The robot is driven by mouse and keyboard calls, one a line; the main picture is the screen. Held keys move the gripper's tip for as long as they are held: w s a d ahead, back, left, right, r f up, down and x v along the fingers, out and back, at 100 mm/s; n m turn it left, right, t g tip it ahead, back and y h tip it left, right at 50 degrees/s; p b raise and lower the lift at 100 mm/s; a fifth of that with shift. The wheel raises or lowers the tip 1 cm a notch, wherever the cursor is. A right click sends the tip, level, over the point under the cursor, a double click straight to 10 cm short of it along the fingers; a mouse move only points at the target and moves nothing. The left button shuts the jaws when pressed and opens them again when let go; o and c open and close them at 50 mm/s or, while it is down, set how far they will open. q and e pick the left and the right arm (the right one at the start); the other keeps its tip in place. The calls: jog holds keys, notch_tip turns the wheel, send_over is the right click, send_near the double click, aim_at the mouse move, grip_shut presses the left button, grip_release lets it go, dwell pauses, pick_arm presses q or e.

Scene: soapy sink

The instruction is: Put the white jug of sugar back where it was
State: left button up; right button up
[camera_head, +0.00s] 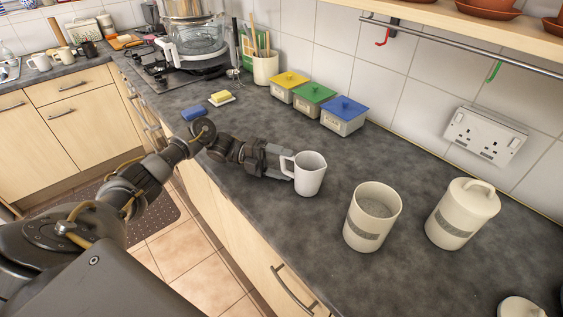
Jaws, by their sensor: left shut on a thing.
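The white jug (311,174) is upright at the middle of the dark worktop, its handle toward the left. My left gripper (287,166) reaches in from the left and is shut on the jug at its handle side. I cannot tell whether the jug's base touches the worktop, and its contents do not show. An open cream canister (371,218) with a grey band stands to the right of the jug, with grey-looking contents inside. My right gripper is not in view.
A lidded cream canister (461,215) stands further right, with a round lid (521,307) at the bottom right. Yellow, green and blue-lidded boxes (344,115) line the wall. A blue sponge (193,113) and butter dish (221,98) lie behind my arm. The worktop's front edge is close.

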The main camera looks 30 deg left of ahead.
pick_arm(q)
jog(key=shift+f+b, duration=0.15)
jog(key=shift+b, duration=0.15)
jog(key=o, duration=1.7)
jog(key=shift+c, duration=0.2)
